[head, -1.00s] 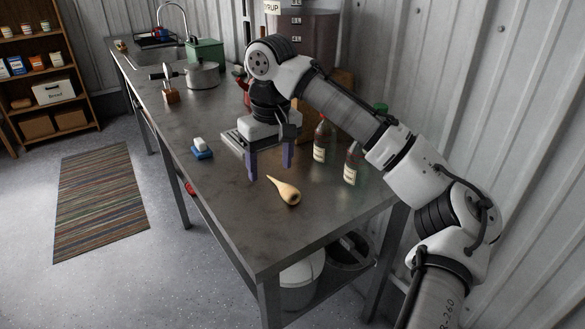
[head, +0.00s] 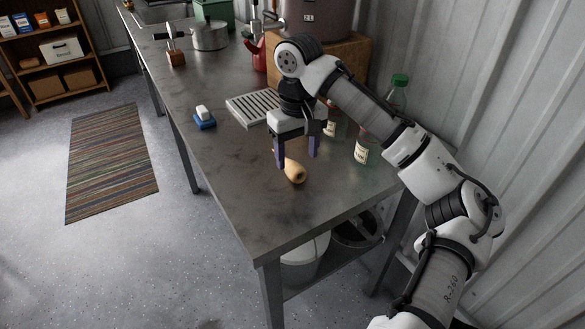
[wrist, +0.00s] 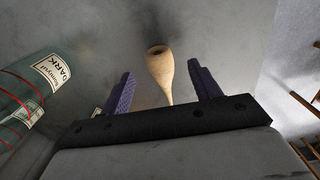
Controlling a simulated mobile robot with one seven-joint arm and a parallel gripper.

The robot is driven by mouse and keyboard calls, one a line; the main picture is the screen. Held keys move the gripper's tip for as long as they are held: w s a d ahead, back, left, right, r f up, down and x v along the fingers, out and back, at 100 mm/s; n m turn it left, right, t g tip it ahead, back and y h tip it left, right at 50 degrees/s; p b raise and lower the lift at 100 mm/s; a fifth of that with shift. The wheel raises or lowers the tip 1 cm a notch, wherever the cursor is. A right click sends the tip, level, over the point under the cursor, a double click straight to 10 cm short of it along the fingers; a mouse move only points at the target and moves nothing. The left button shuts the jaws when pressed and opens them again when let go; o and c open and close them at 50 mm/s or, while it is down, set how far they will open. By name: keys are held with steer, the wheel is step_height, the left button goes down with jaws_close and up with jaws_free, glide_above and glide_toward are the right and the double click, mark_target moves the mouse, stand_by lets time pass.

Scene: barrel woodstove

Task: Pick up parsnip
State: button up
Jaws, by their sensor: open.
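The parsnip (head: 295,172) is pale tan, thick at one end and tapering to a thin tip. It lies on the metal counter (head: 262,205) near its front end. My gripper (head: 298,160) is open and pointed down, just above and behind the parsnip, with one purple finger on either side of its line. In the wrist view the parsnip (wrist: 160,72) shows ahead of the gap between the fingers (wrist: 162,90), its thin end toward my gripper and its thick end farther out. The fingers do not touch it. Part of its thin end is hidden in the head view.
Labelled bottles (head: 364,150) stand close on the right; one dark-labelled bottle (wrist: 30,95) shows large in the wrist view. A blue and white sponge or brush (head: 204,117) lies left, and a slatted tray (head: 252,107) lies behind. The counter's front end is clear.

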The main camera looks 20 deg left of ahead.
mark_target(298, 168)
steer(key=shift+f+p, duration=0.6)
steer(key=shift+f, duration=2.1)
steer(key=c, duration=1)
steer(key=shift+r, duration=0.15)
steer(key=shift+c, duration=0.3)
